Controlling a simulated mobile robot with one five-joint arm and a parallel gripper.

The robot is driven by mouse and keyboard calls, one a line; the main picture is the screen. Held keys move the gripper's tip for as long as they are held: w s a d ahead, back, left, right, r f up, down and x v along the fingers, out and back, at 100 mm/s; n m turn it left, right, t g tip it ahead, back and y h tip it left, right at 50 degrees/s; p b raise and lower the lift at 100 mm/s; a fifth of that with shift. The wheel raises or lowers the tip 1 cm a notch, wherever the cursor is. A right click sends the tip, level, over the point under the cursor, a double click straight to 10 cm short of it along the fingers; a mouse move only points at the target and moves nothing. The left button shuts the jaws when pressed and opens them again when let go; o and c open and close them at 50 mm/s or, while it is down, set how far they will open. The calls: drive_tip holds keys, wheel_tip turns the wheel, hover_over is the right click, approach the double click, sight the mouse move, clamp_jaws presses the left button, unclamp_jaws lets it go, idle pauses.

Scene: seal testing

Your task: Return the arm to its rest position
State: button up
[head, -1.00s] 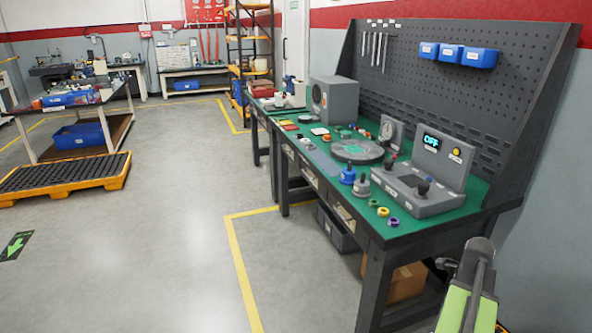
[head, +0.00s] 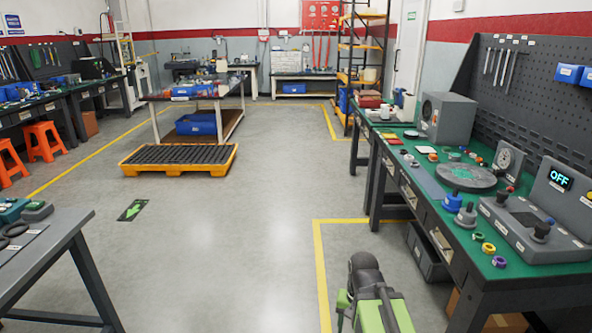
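My arm shows at the bottom of the head view, right of centre, as a dark rounded link with green parts. It is over the floor, left of the green-topped workbench (head: 465,222) and apart from it. I cannot make out the gripper's fingers, so whether it is open or shut does not show. Nothing held can be seen.
The test device reading OFF (head: 560,180) stands on the right bench, with a round grey plate (head: 466,177) and small coloured rings nearby. A dark table (head: 60,240) is at left. A yellow-edged black pallet (head: 180,158) lies farther back. The middle floor is clear.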

wheel_tip(320, 180, up, 21)
drive_tip(key=n+p, duration=0.2)
drive_tip(key=p, duration=1.8)
drive_tip(key=shift+f+n+p, duration=0.15)
drive_tip(key=shift+n+p, duration=0.2)
drive_tip(key=shift+n, duration=0.05)
